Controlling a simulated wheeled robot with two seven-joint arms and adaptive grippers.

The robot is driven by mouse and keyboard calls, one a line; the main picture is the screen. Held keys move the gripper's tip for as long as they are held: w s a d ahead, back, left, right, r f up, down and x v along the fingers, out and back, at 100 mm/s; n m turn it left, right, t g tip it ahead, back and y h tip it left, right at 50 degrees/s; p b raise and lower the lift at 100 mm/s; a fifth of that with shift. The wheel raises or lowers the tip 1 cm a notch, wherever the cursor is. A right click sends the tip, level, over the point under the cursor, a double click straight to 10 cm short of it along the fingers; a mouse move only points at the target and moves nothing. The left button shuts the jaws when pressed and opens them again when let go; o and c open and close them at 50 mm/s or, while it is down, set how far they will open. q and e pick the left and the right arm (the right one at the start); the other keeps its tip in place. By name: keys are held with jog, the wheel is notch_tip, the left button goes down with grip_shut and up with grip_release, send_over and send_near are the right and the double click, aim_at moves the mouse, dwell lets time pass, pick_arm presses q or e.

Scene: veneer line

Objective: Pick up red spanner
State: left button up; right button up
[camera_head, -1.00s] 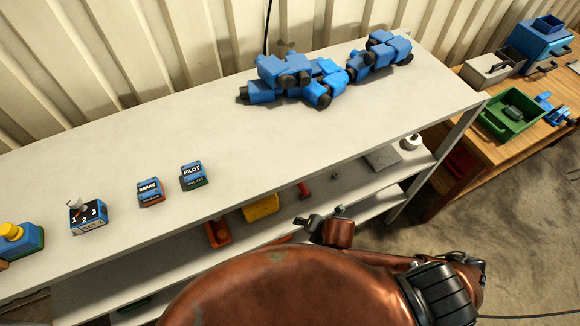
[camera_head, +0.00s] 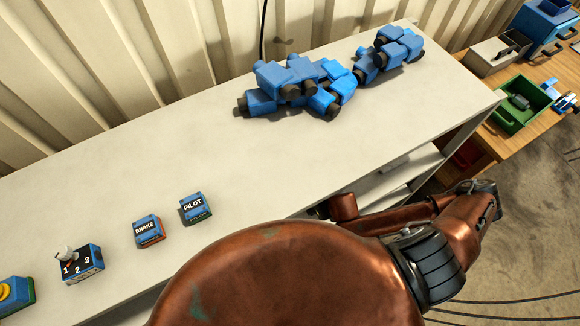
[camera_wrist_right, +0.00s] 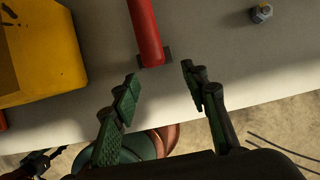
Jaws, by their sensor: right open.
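In the right wrist view a red bar with a dark end, apparently the red spanner (camera_wrist_right: 146,32), lies on a pale shelf. Its near end is close to the shelf's front edge, and its far end runs out of the top of the picture. My right gripper (camera_wrist_right: 161,89) is open and empty. Its fingertips are just short of the bar's near end, one to each side, with no contact visible. In the head view my copper arm hides the spanner and most of the right gripper. My left gripper is not in view.
A yellow bin (camera_wrist_right: 45,45) stands left of the bar, and a small bolt (camera_wrist_right: 261,14) lies to its right. Above is a white worktop (camera_head: 300,155) with blue blocks (camera_head: 305,85) and control boxes (camera_head: 148,230). A wooden table (camera_head: 520,140) stands at the right.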

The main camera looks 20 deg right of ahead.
jog(key=w, duration=0.2)
jog(key=w+a, duration=0.1)
jog(key=w, duration=0.1)
jog(key=w+p, duration=0.1)
jog(key=w, duration=0.1)
jog(key=shift+w+a+r, duration=0.15)
jog(key=shift+w+r, duration=0.1)
jog(key=shift+w, duration=0.1)
jog(key=w, duration=0.3)
jog(key=shift+a+f, duration=0.1)
jog(key=shift+a, duration=0.1)
jog(key=shift+w+p, duration=0.2)
jog(key=shift+p, duration=0.1)
jog(key=shift+w+a+f, duration=0.1)
jog(key=shift+w+f, duration=0.2)
jog(key=shift+w, duration=0.45)
jog(key=x, duration=0.3)
jog(key=shift+w+f, duration=0.15)
jog(key=shift+f, duration=0.2)
jog(key=shift+w+f, duration=0.1)
jog(key=shift+f, duration=0.2)
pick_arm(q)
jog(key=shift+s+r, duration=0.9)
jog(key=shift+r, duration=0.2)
pick_arm(e)
grip_shut()
